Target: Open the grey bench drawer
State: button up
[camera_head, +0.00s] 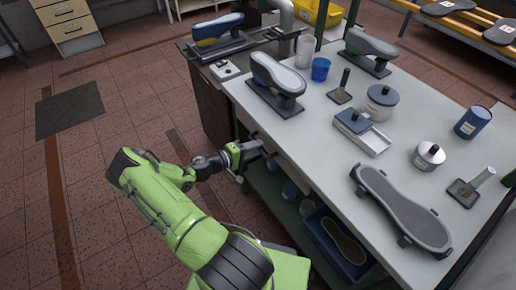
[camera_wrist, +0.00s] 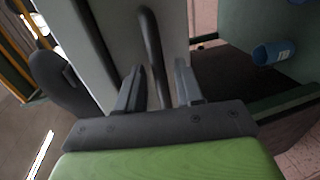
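The grey drawer front (camera_wrist: 112,35) fills the upper middle of the wrist view, and a dark bar handle (camera_wrist: 150,40) stands out from it. My gripper (camera_wrist: 158,85) is open, with one finger on each side of the handle. Gaps show between the handle and the fingers, so it does not look clamped. In the head view my gripper (camera_head: 264,149) is at the bench's long side, just below the edge of the worktop (camera_head: 330,165). The drawer is mostly hidden there under the worktop, and no opening gap is visible.
Shoe lasts, including a near one (camera_head: 277,76), tins and a blue cup (camera_head: 320,69) stand on the worktop. A blue bin (camera_head: 340,248) sits on the shelf below. The tiled floor (camera_head: 110,150) left of the bench is clear, apart from a dark mat (camera_head: 69,110).

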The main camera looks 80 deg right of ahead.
jog(key=shift+x, duration=0.9)
grip_shut()
jog(key=shift+w, duration=0.1)
jog(key=f+b+v, duration=0.2)
jog(key=f+v, duration=0.1)
jog(key=v, duration=1.1)
jog(key=w+a+f+b+v, duration=0.1)
jog(key=f+b+v, duration=0.1)
jog(key=v, duration=1.3)
jog(key=shift+f, duration=0.55)
